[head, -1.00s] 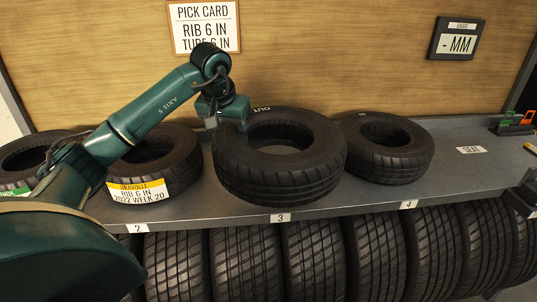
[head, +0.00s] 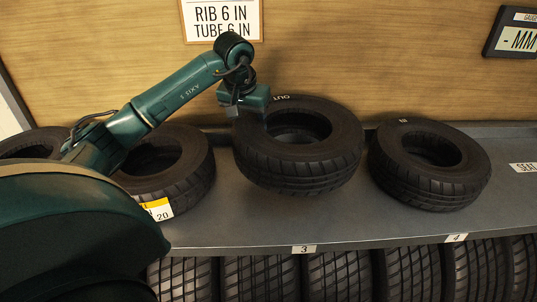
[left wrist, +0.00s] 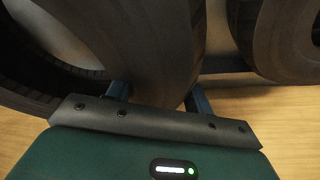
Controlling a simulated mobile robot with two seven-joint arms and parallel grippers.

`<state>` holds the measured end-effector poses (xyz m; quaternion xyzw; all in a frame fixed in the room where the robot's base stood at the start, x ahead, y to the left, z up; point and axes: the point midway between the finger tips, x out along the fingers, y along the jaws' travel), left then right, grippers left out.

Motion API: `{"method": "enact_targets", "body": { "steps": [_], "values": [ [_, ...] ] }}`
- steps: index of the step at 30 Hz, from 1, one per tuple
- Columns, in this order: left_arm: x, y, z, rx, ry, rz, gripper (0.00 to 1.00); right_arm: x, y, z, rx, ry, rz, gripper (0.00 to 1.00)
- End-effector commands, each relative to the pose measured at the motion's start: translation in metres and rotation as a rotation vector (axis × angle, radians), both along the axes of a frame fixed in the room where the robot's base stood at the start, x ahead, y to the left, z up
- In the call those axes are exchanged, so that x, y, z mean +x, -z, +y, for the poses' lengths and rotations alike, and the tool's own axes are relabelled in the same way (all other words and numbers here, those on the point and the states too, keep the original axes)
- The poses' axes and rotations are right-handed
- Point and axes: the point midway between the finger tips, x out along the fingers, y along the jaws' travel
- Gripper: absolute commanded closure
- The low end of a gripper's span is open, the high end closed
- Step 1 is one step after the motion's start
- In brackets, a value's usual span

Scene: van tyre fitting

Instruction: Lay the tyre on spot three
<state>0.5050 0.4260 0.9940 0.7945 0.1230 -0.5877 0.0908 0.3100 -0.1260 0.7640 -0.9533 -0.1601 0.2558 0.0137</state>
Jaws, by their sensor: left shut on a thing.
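The dark tyre (head: 300,172), with "OUT" lettering on its upper face, is over the shelf behind the label 3 (head: 304,250). It lies roughly flat, hole up. I cannot tell whether its underside touches the shelf. My left gripper (head: 240,108) is shut on the tyre's wall at its back left. In the left wrist view the fingers of my left gripper (left wrist: 157,97) stand either side of the tyre wall (left wrist: 155,45). My right gripper is out of view.
One tyre (head: 430,185) lies to the right near label 4 (head: 455,238). Another tyre (head: 170,180) with a yellow label lies to the left, close by. The wooden back wall (head: 350,50) rises behind. Several tyres (head: 330,280) stand below the shelf (head: 250,225).

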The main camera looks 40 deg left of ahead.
Motion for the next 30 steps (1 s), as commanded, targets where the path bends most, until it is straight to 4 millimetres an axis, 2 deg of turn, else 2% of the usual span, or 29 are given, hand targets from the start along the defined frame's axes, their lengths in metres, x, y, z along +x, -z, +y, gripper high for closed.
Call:
{"method": "enact_targets", "body": {
  "steps": [3, 8, 16, 28, 29, 30],
  "values": [
    [0.001, 0.018, 0.000, -0.003, -0.001, -0.005, 0.97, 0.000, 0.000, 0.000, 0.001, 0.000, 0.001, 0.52],
    [0.001, 0.031, 0.000, -0.002, -0.001, -0.007, 0.97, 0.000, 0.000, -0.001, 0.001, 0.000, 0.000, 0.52],
    [0.001, 0.065, -0.001, -0.004, 0.000, -0.005, 0.97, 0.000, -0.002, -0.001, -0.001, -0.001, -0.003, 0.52],
    [0.001, 0.072, 0.000, -0.001, -0.001, -0.010, 0.97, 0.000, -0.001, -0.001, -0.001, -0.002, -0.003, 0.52],
    [0.000, 0.075, 0.000, 0.001, 0.000, -0.003, 0.48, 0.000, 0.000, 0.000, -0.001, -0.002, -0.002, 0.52],
    [0.000, 0.074, 0.000, 0.000, 0.000, -0.003, 0.45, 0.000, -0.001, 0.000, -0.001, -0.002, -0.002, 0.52]
  ]
}}
